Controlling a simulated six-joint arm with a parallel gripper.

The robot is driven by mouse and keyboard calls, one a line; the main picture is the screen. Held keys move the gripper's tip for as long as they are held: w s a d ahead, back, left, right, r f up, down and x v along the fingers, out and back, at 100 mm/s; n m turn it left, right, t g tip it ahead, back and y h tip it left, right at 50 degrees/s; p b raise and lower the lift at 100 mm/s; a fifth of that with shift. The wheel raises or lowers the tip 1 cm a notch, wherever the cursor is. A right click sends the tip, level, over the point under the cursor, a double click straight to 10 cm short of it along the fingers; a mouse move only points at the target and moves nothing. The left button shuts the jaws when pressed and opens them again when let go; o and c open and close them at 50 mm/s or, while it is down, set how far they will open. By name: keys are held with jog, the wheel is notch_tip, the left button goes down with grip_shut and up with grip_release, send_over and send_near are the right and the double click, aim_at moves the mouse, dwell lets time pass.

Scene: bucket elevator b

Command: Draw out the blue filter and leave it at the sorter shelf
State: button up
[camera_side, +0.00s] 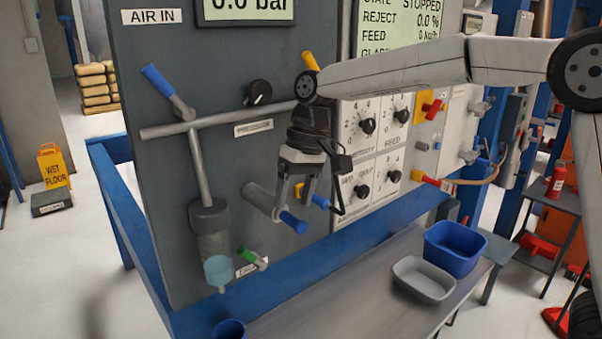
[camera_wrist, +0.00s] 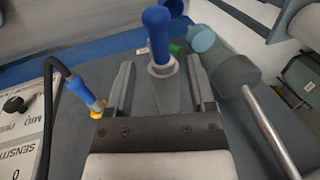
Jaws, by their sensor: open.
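A blue-ended grey cylinder, which looks like the blue filter (camera_side: 293,222), sticks out of the dark panel below my gripper (camera_side: 297,192). In the wrist view a blue grip with a grey collar (camera_wrist: 157,35) stands between the fingers of my gripper (camera_wrist: 161,62). Both fingers are apart, with a gap on each side of it, and hold nothing. How deep the fingertips reach around it is hard to tell. The grey shelf (camera_side: 350,295) along the front of the machine may be the sorter shelf; no label on it shows.
A grey tray (camera_side: 425,279) and a blue bin (camera_side: 455,248) stand on the shelf's right; a blue cup (camera_side: 230,330) is at its near left. A cabled yellow-blue plug (camera_wrist: 97,106) is beside my gripper. Mid-shelf is clear.

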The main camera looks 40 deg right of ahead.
jog(key=shift+x, duration=1.85)
grip_shut()
